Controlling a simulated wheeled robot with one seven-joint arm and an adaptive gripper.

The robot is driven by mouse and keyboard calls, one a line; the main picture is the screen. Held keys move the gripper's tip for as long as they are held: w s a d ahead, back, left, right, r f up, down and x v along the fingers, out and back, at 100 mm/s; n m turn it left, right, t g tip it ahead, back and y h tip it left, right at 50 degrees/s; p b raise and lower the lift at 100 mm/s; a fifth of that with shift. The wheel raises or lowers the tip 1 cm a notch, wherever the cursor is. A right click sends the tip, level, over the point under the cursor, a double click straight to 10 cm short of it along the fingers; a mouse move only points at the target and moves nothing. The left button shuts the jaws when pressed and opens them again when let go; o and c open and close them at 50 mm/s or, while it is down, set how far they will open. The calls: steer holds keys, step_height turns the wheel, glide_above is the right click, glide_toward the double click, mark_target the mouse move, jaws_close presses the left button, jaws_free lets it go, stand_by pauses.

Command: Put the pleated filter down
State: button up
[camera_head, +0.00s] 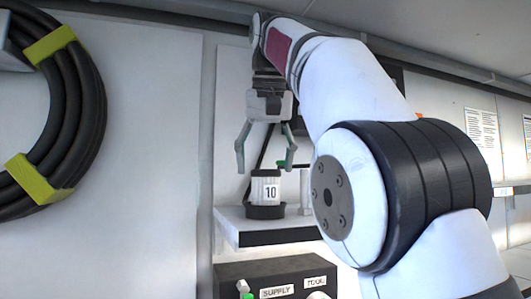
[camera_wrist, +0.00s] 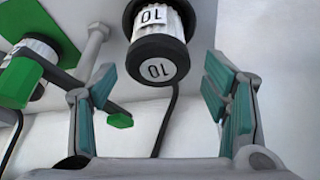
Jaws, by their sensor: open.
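The pleated filter (camera_head: 265,189) is a short white cylinder with a "10" label, standing upright in a black round base on the shelf. In the wrist view the filter (camera_wrist: 154,22) appears upside down, with a black end cap that also bears a "10". My gripper (camera_head: 265,162) is open above the filter, its fingers spread to either side and apart from it. In the wrist view my teal finger pads (camera_wrist: 170,90) frame the black cap with clear gaps, holding nothing. The filter's far side is hidden.
The white shelf (camera_head: 235,222) has a dark front edge. A dark box (camera_head: 240,271) labelled SUPPLY and TOOL is below. A green-handled fitting with a white body (camera_wrist: 32,72) stands beside the filter. A black hose coil (camera_head: 85,105) hangs on the left wall.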

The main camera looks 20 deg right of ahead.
steer(key=shift+p+v, duration=0.85)
steer(key=shift+v, duration=0.25)
steer(key=shift+s, duration=0.1)
